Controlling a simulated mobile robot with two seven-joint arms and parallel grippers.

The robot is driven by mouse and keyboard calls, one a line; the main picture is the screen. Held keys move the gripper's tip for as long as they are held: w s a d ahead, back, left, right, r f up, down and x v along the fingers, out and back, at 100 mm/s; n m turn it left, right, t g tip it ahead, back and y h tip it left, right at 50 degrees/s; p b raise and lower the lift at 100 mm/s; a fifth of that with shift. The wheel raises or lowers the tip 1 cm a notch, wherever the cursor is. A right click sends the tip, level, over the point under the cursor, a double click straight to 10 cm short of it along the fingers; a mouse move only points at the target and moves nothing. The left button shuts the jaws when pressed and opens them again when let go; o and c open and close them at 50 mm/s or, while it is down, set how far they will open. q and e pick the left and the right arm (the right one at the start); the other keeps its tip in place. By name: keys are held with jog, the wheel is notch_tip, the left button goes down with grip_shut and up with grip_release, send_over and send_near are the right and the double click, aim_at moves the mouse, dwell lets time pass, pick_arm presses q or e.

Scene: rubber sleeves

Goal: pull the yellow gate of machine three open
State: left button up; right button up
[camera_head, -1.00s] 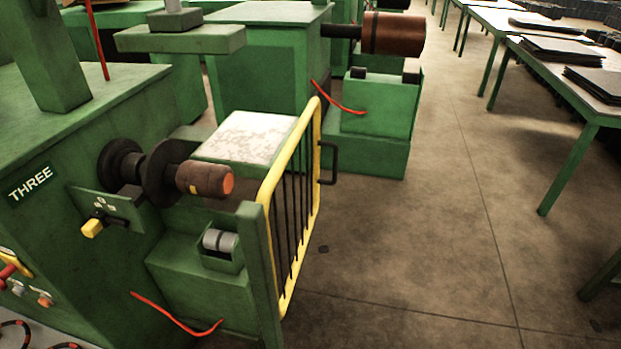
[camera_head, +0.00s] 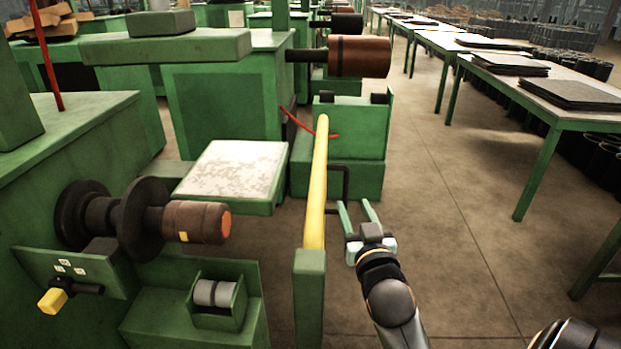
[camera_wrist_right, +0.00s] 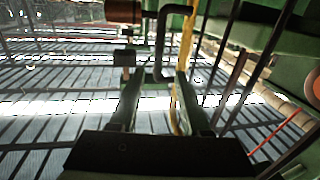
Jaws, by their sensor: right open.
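The yellow gate (camera_head: 317,190) of machine three is seen almost edge-on in the head view, behind a green post (camera_head: 309,290). Its black handle (camera_head: 345,183) sticks out to the right. In the right wrist view the handle (camera_wrist_right: 160,45) and the gate's yellow frame (camera_wrist_right: 186,45) are ahead of the fingers. My right gripper (camera_head: 356,204) is open, right of the gate and just on the near side of the handle. In the wrist view its fingers (camera_wrist_right: 154,85) lie either side of the handle's line; contact cannot be told. My left gripper is out of view.
Machine three's roller (camera_head: 195,222) and yellow-tipped lever (camera_head: 55,299) are left of the gate. A green machine base (camera_head: 340,140) stands behind it. Tables with stacked sheets (camera_head: 585,98) line the right. The floor (camera_head: 450,220) between is clear.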

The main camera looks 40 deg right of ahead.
jog(key=x, duration=1.2)
jog(key=shift+w, duration=0.15)
jog(key=shift+d, duration=0.15)
grip_shut()
jog(key=shift+f, duration=0.1)
dwell(0.8)
